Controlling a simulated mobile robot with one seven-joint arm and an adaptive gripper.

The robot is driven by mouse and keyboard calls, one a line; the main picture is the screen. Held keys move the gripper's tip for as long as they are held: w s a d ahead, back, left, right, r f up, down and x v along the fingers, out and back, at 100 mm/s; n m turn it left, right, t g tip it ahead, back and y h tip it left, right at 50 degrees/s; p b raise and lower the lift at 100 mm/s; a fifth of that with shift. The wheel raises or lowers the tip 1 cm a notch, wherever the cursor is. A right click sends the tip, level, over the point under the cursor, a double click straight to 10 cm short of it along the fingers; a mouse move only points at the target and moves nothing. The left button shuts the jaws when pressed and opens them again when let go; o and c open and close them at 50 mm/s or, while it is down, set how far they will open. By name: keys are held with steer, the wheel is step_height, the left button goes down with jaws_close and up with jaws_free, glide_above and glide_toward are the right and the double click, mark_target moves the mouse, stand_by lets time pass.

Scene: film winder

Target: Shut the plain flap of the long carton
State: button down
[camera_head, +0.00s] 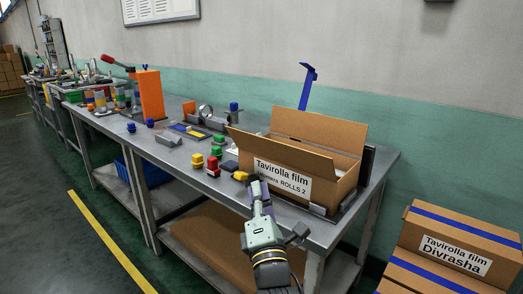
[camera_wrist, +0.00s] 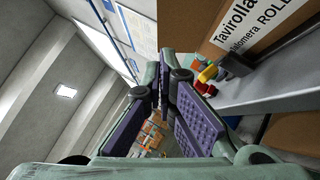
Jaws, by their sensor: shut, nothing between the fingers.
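The long brown carton (camera_head: 303,185) stands on the right end of the grey workbench, labelled "Tavirolla film" and "ROLLS 2". Its top is at least partly open. A broad plain flap (camera_head: 320,127) stands up along the far side. Another plain flap (camera_head: 276,150) rises along the near side and sticks out past the left end. My gripper (camera_head: 256,186) is shut and empty, low in front of the label and hiding part of it. In the wrist view my gripper's purple-padded fingers (camera_wrist: 160,85) are together, with the carton (camera_wrist: 205,25) at upper right. I cannot tell whether they touch it.
Yellow, red and green blocks (camera_head: 213,165) lie on the bench left of the carton. A blue upright piece (camera_head: 307,85) rises behind it. A dark metal stop (camera_head: 367,165) stands at its right end. Closed cartons (camera_head: 455,245) are stacked at right. The bench's front edge is near my arm.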

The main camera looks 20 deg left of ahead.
steer(key=p, duration=0.3)
glide_toward(260, 138)
steer(key=a, duration=0.3)
steer(key=shift+w+d+r+p, duration=0.1)
steer(key=shift+w+r+p, duration=0.2)
steer(key=shift+w, duration=0.35)
steer(key=shift+w+d+r+p, duration=0.1)
steer(key=shift+w+r+p, duration=0.15)
steer(key=shift+w, duration=0.4)
steer(key=shift+w+d+r+p, duration=0.1)
steer(key=shift+w+r+p, duration=0.2)
steer(key=shift+w, duration=0.35)
steer(key=shift+d, duration=0.1)
steer(key=shift+w+r, duration=0.1)
steer(key=shift+m+h, duration=0.3)
